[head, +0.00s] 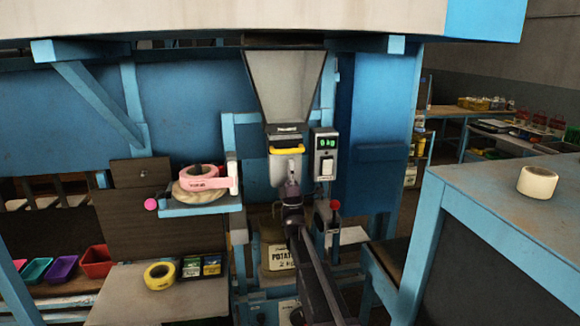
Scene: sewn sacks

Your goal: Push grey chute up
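The grey chute (284,88) is a tapered metal hopper that narrows downward, high in the middle of the head view. Below its neck is a yellow handle (287,150), with a pale grey lower part (286,166) under it. My gripper (291,186) is at the end of my dark arm, in front of and just under this lower part. It overlaps the lower part in the picture, so I cannot tell whether they touch. The fingers are too small and dark to show whether they are open.
A sack marked POTATO (279,258) stands below, partly behind my arm. A box with a green 0 kg display (326,155) is right of the chute. A blue table (510,210) stands at right.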

